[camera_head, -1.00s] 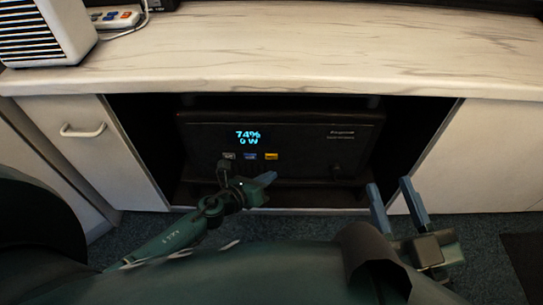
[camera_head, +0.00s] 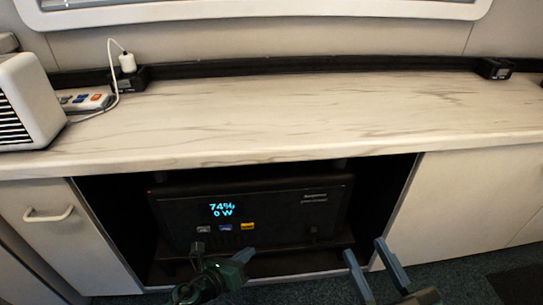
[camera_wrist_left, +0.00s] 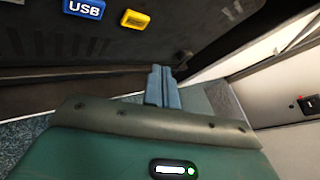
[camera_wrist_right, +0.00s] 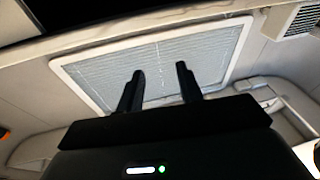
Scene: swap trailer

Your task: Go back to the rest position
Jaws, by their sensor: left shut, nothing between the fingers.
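My left gripper (camera_head: 243,256) is low in front of the black power unit (camera_head: 325,207) under the counter. In the left wrist view its two blue-grey fingers (camera_wrist_left: 162,86) are together, with nothing between them. The unit's blue USB button (camera_wrist_left: 84,8) and yellow button (camera_wrist_left: 135,19) show close above the fingers there. My right gripper (camera_head: 365,262) is at the bottom right, its two fingers apart and pointing up. In the right wrist view its fingers (camera_wrist_right: 159,88) are apart and empty, with a blind-covered window behind them.
The marble-look counter (camera_head: 300,115) spans above the unit's recess. A white slatted box (camera_head: 25,105), a power strip (camera_head: 82,101) and a plugged white cable (camera_head: 115,75) are at its left. A cabinet door with a handle (camera_head: 48,215) stands left of the recess. The counter's middle is clear.

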